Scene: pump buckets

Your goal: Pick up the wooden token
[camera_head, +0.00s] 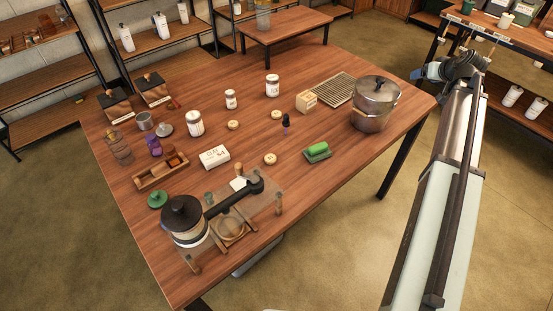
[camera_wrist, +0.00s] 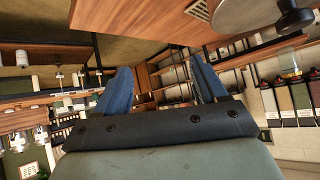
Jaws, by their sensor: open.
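Three small round pale wooden discs that look like tokens lie flat on the wooden table: one near the middle (camera_head: 233,124), one farther back to the right (camera_head: 277,114), and one nearer the front (camera_head: 270,158). I cannot tell which one the task means. My gripper (camera_wrist: 160,88) is open and empty, with its two blue fingers apart in the wrist view. In the head view my arm reaches up along the right, and its end is by the table's right edge, beyond the pot and far from the discs. No disc shows in the wrist view.
A steel pot (camera_head: 372,118) with a lid stands at the table's right, beside a slatted mat (camera_head: 333,89). A green sponge (camera_head: 317,148), dark dropper bottle (camera_head: 286,124), white box (camera_head: 214,157) and jars (camera_head: 195,124) stand around the discs. A grinder (camera_head: 185,220) is at front left.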

